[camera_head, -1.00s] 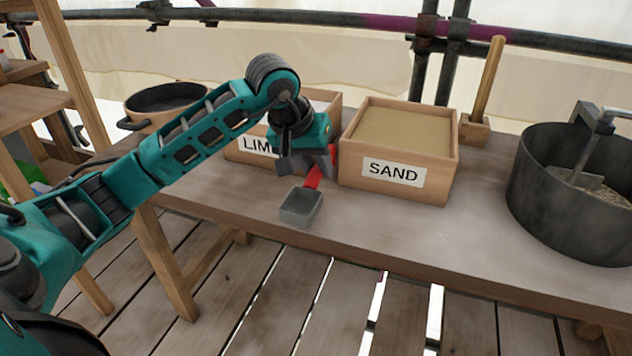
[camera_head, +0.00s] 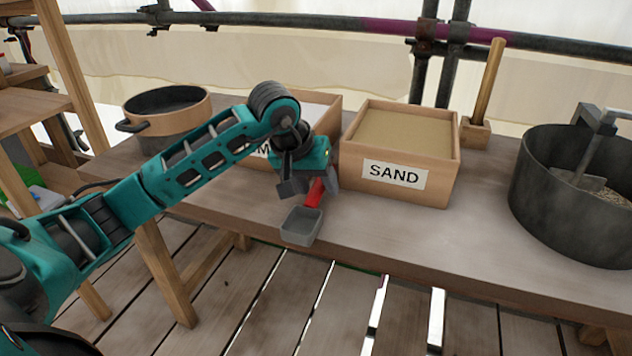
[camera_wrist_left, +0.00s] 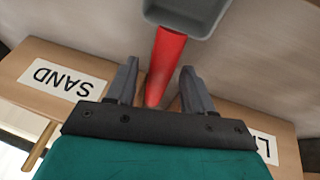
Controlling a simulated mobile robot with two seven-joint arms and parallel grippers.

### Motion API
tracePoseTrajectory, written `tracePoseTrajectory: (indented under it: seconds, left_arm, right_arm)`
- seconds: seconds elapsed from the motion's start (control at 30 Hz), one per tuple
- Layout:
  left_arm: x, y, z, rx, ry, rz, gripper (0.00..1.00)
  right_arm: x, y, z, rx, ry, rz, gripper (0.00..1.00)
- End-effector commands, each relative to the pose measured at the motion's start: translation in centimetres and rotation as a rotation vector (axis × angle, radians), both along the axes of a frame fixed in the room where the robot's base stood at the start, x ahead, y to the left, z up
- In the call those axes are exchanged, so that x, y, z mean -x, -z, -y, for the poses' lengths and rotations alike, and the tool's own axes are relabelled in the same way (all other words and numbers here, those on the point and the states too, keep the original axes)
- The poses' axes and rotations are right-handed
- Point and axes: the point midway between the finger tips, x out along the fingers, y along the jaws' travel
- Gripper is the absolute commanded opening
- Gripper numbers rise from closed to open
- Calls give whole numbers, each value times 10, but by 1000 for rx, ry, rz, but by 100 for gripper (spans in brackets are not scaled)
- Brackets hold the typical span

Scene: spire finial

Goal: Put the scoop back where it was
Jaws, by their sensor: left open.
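The scoop has a grey square pan (camera_head: 300,226) and a red handle (camera_head: 314,193). It is at the front edge of the bench, in front of the gap between the lime box and the sand box. My left gripper (camera_head: 306,186) is over the handle, fingers apart. In the left wrist view the red handle (camera_wrist_left: 166,62) runs between the two open fingers of my left gripper (camera_wrist_left: 160,82), with space on both sides. The pan (camera_wrist_left: 187,14) is at the top of that view. My right gripper is not in view.
The sand box (camera_head: 440,190) stands right of the gripper, and the lime box (camera_head: 322,101) is partly hidden behind my arm. A dark mixing tub (camera_head: 560,205) is at the right, a pot (camera_head: 185,120) at the left. The bench front between sand box and tub is clear.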

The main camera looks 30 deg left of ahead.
Motion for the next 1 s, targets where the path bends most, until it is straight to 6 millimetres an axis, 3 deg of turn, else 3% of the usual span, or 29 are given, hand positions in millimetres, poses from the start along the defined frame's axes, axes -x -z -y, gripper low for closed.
tracePoseTrajectory:
  seconds: [0.27, 0.7, 1.0]
  left_arm:
    - [2, -11, -1, -2, 0, 2, 52]
    - [40, -91, -9, -3, 0, 2, 52]
    - [51, -112, -11, 0, 0, 0, 52]
  right_arm:
    - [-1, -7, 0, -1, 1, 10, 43]
    - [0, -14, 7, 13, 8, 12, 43]
    - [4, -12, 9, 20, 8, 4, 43]
